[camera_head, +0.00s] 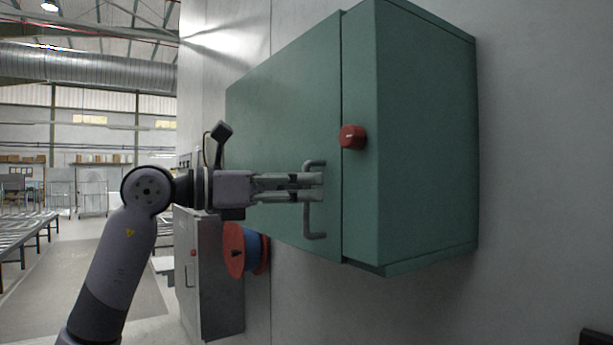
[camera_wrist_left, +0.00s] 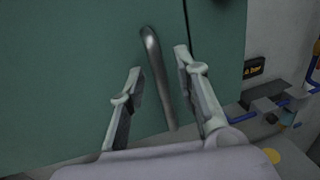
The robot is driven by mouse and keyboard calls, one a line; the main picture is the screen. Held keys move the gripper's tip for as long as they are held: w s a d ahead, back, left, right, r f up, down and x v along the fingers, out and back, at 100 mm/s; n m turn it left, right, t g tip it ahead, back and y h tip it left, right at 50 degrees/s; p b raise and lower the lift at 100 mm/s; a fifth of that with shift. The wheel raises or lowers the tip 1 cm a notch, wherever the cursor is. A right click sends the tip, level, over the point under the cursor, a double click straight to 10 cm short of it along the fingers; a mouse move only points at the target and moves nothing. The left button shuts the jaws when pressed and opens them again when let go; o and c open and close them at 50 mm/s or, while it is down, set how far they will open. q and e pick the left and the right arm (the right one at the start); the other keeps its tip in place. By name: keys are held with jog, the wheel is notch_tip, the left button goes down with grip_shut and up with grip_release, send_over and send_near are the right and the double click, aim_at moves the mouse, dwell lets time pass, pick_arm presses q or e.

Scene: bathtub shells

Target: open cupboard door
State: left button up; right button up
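A green cupboard (camera_head: 425,140) is fixed to the pale wall. Its door (camera_head: 285,110) looks shut, with a thin dark seam along its right edge. A grey bar handle (camera_head: 314,220) stands upright on the door near that seam; it also shows in the left wrist view (camera_wrist_left: 158,75). My left gripper (camera_head: 318,186) is at the handle, in front of the door. In the left wrist view its two fingers (camera_wrist_left: 160,65) are apart, with the handle bar between them and no clear contact on either side. My right gripper is not in view.
A red knob (camera_head: 352,137) sticks out beside the seam, close to the handle. A red and blue reel (camera_head: 233,250) and a grey cabinet (camera_head: 215,290) stand below and left of the cupboard. The hall floor at left is partly open.

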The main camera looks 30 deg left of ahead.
pick_arm(q)
jog(key=shift+w+d, duration=0.3)
jog(key=shift+w, duration=0.2)
grip_shut()
dwell(0.6)
